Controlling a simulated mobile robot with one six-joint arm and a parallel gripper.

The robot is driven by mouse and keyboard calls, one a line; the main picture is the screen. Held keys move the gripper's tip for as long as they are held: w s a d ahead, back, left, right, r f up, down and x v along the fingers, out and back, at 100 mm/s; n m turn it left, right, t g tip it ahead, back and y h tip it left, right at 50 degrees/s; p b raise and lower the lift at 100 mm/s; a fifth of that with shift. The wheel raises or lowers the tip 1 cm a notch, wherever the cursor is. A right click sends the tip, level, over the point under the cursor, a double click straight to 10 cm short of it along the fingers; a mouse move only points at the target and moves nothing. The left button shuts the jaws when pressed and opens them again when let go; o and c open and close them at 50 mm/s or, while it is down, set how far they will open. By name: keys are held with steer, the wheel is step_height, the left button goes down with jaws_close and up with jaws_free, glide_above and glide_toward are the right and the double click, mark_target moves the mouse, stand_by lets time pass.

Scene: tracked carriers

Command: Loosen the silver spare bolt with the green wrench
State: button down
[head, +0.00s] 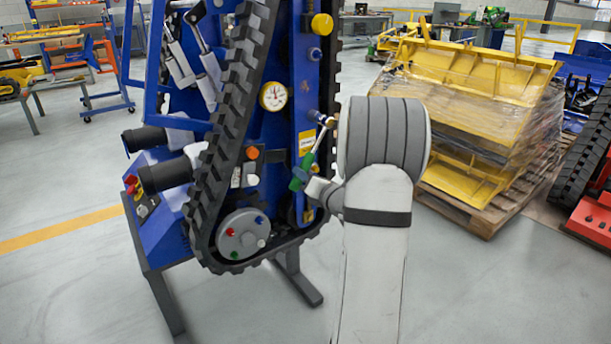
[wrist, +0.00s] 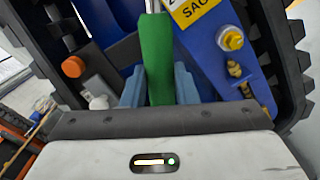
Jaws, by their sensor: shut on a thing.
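My gripper (head: 308,188) is shut on the green handle of the wrench (head: 300,172). In the wrist view the blue fingers of my gripper (wrist: 160,88) stand on either side of the green wrench handle (wrist: 157,50). The wrench is tilted, with its steel shaft running up and right to a head beside the blue frame. Whether the head touches anything is too small to tell. A pale silver bolt-like piece (head: 252,180) sits below an orange knob on the carrier; it also shows in the wrist view (wrist: 97,101). I cannot tell if it is the spare bolt.
The blue tracked carrier (head: 305,75) stands upright on a grey stand, with a black track (head: 238,110) left of my gripper. Wrapped yellow parts on a pallet (head: 470,210) stand right. The front floor is clear.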

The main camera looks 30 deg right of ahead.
steer(key=shift+s+r, duration=0.1)
steer(key=shift+s+d, duration=0.1)
steer(key=shift+s, duration=1.6)
steer(key=shift+s+d, duration=0.1)
steer(key=shift+s, duration=1.9)
